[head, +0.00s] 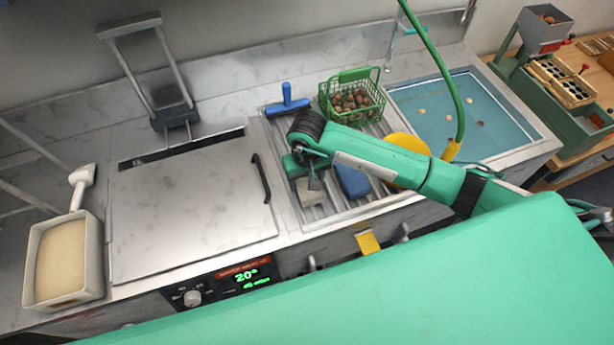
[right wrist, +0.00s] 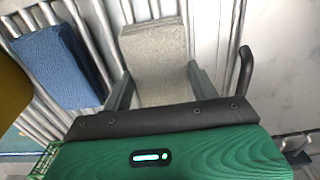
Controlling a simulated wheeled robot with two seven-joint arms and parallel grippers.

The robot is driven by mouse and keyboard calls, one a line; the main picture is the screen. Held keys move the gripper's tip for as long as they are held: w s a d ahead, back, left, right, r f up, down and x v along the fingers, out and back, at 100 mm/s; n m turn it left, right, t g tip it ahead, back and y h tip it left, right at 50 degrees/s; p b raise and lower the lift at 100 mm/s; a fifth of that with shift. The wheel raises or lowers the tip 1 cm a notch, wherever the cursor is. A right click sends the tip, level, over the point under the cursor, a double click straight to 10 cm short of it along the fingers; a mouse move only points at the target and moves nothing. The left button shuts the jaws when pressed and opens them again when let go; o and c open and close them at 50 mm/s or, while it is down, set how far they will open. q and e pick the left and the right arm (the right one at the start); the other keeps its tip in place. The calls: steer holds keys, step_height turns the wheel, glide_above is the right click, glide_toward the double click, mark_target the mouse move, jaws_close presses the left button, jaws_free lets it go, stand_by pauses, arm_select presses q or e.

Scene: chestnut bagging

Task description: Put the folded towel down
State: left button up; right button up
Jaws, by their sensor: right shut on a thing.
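The folded towel (head: 308,193) is a pale grey, thick block with a speckled surface. It is over the ribbed metal drainer, near its left side. My right gripper (head: 315,181) points down and is shut on the towel. In the right wrist view the towel (right wrist: 153,62) sits between the two fingers (right wrist: 158,88). I cannot tell whether its underside touches the ribs. My left gripper is not in view.
A blue folded cloth (head: 353,181) lies on the drainer (head: 337,209) to the right. A blue-handled tool (head: 287,103) and a green basket of chestnuts (head: 352,97) stand behind. Left is a metal lid (head: 185,212) with a black handle (head: 261,179). A water basin (head: 490,120) is at right.

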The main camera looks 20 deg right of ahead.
steer(key=shift+f, duration=0.1)
steer(key=shift+f, duration=0.1)
steer(key=o, duration=0.9)
steer(key=shift+o, duration=0.2)
steer(key=shift+r, duration=0.2)
step_height(320, 180, up, 12)
steer(key=b, duration=0.4)
steer(key=shift+b, duration=0.3)
